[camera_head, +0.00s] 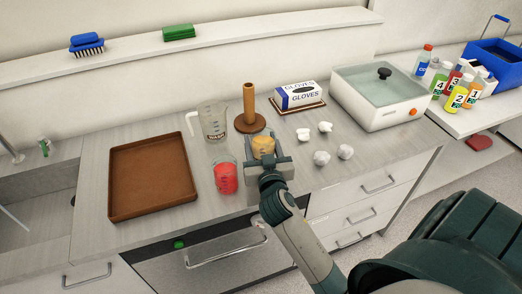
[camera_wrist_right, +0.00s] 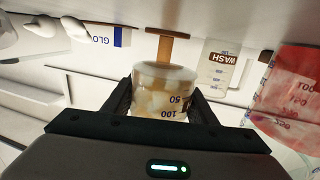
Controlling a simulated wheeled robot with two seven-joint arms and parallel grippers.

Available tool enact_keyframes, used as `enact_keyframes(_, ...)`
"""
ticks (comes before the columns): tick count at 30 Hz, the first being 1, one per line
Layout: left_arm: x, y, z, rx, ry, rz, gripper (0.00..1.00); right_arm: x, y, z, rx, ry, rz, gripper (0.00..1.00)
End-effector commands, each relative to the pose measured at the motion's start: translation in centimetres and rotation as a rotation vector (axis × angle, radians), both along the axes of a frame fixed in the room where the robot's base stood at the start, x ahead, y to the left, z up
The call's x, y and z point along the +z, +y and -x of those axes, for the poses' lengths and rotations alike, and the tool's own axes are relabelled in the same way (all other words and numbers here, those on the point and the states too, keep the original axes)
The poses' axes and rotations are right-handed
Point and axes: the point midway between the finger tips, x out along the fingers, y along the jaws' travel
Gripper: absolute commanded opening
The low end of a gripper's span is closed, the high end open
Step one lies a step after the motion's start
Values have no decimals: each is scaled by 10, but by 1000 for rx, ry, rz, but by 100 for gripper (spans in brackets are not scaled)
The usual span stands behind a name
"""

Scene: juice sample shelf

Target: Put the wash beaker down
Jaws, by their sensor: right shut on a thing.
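My right gripper (camera_head: 265,160) is shut on a small clear beaker (camera_head: 262,146) with amber contents. In the right wrist view the jaws (camera_wrist_right: 160,105) sit on both sides of this beaker (camera_wrist_right: 162,90), which has marks 50 and 100. I cannot tell whether its base touches the counter. A clear jug labelled WASH (camera_head: 213,122) stands on the counter to its left, apart from the gripper; it also shows in the right wrist view (camera_wrist_right: 218,68). A beaker of red liquid (camera_head: 226,178) stands left of the gripper, in front of the jug. My left gripper is not in view.
A brown tray (camera_head: 150,211) lies at left. A wooden stand (camera_head: 249,105) rises behind the held beaker. A glove box (camera_head: 296,95), crumpled white balls (camera_head: 322,158) and a water bath (camera_head: 378,112) are to the right. The counter strip between tray and red beaker is narrow.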

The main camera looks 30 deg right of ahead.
Motion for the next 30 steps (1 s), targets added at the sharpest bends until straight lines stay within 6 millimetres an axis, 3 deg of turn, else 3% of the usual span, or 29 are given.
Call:
enact_keyframes(10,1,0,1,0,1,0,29,-3,0,0,-1,0,-1,24)
enact_keyframes(21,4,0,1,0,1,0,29,-40,0,1,0,1,0,24)
enact_keyframes(30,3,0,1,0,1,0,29,-41,0,0,0,-1,0,24)
